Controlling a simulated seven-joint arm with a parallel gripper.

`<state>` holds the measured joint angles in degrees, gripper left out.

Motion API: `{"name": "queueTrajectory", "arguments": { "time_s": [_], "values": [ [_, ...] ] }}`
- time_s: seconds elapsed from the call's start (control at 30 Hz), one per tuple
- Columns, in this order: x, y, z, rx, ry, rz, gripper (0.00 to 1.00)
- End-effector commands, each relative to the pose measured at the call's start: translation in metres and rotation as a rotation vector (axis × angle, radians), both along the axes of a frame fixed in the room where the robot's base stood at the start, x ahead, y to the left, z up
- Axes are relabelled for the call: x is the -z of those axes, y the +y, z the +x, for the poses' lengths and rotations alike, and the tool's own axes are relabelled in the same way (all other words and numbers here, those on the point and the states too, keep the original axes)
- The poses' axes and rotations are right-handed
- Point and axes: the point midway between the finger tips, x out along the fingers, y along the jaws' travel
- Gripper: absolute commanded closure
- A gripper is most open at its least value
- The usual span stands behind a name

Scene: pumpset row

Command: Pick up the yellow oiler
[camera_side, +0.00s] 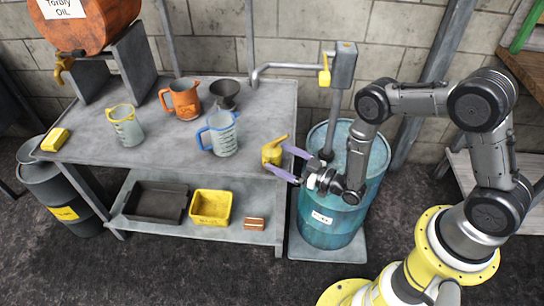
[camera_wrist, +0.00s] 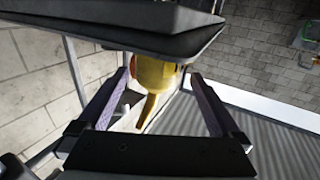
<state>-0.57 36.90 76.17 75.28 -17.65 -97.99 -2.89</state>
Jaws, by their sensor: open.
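The yellow oiler (camera_side: 271,154) stands at the right end of the grey workbench's top, its spout pointing up and to the right. In the wrist view the oiler (camera_wrist: 153,76) appears upside down, its spout hanging down in the picture. My gripper (camera_side: 281,157) comes in from the right with its two purple fingers spread. In the wrist view my gripper (camera_wrist: 158,78) is open, one finger on each side of the oiler. The oiler's far part is hidden behind the dark table edge there. I cannot tell whether either finger touches it.
On the bench (camera_side: 75,143) stand a blue-handled jug (camera_side: 222,134), an orange jug (camera_side: 184,101), a dark funnel (camera_side: 225,93) and a yellow-rimmed jug (camera_side: 127,126). A teal drum (camera_side: 330,220) with a pump (camera_side: 343,66) stands close on the right. A yellow bin (camera_side: 211,208) sits on the lower shelf.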

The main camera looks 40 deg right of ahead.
Motion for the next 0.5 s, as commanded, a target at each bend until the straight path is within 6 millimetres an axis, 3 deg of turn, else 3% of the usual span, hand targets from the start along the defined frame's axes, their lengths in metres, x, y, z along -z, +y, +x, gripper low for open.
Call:
{"name": "queueTrajectory", "arguments": {
  "time_s": [0.27, 0.5],
  "values": [
    [-0.001, 0.006, 0.02, 0.0, -0.001, 0.0, 0.0],
    [-0.003, 0.014, 0.053, 0.0, 0.0, 0.0, 0.0]
  ]
}}
